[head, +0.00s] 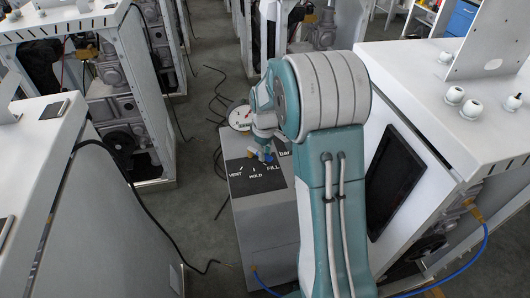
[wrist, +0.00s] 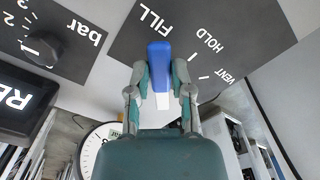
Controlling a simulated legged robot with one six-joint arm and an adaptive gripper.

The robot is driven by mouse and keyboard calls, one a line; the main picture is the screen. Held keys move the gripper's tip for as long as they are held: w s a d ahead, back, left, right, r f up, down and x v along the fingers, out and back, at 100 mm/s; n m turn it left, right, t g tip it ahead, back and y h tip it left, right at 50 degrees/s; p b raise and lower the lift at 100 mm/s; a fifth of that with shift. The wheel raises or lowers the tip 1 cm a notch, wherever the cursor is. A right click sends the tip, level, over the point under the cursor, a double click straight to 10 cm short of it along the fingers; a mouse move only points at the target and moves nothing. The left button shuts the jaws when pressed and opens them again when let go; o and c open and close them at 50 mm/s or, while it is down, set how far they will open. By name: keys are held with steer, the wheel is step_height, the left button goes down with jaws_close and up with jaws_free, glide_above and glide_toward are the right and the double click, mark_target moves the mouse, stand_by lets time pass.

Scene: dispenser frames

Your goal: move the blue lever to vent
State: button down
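The blue lever (wrist: 160,62) is on a dark panel (wrist: 222,30) marked FILL, HOLD and VENT. In the wrist view the lever stands beside the FILL word, and HOLD and VENT are to its right. My gripper (wrist: 161,75) has one finger on each side of the lever, and both pads appear to touch it. A white strip shows below the blue part, between the fingers. In the head view the lever (head: 264,156) is small, just below my gripper (head: 264,143), on the FILL side of the panel. The exact setting is hard to tell.
A round dial gauge (head: 240,117) stands behind the panel. A dark knob (wrist: 42,48) on a bar scale and a black plate with partly visible letters (wrist: 22,100) are left in the wrist view. White cabinets flank the dispenser; cables (head: 130,180) lie on the floor.

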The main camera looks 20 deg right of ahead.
steer(key=shift+a, duration=0.1)
steer(key=m, duration=0.1)
steer(key=a+m, duration=0.1)
steer(key=m, duration=0.1)
steer(key=shift+s+a+f+m, duration=0.1)
steer(key=shift+s+a+m, duration=0.2)
steer(key=shift+s, duration=0.05)
steer(key=a+m, duration=0.1)
steer(key=m, duration=0.1)
steer(key=a+m, duration=0.1)
steer(key=m, duration=0.1)
steer(key=shift+a+m, duration=0.2)
steer(key=shift+m, duration=0.1)
steer(key=a+m, duration=0.1)
steer(key=m, duration=0.2)
steer(key=shift+w+a+m, duration=0.3)
steer(key=shift+w+a, duration=0.05)
steer(key=shift+w+a+m, duration=0.35)
steer(key=shift+a+m, duration=0.1)
steer(key=shift+m, duration=0.6)
steer(key=shift+w+a+m, duration=0.35)
steer(key=shift+a+m, duration=0.05)
steer(key=shift+m, duration=0.65)
steer(key=c, duration=0.5)
jaws_free()
steer(key=shift+w, duration=0.1)
steer(key=shift+a, duration=0.1)
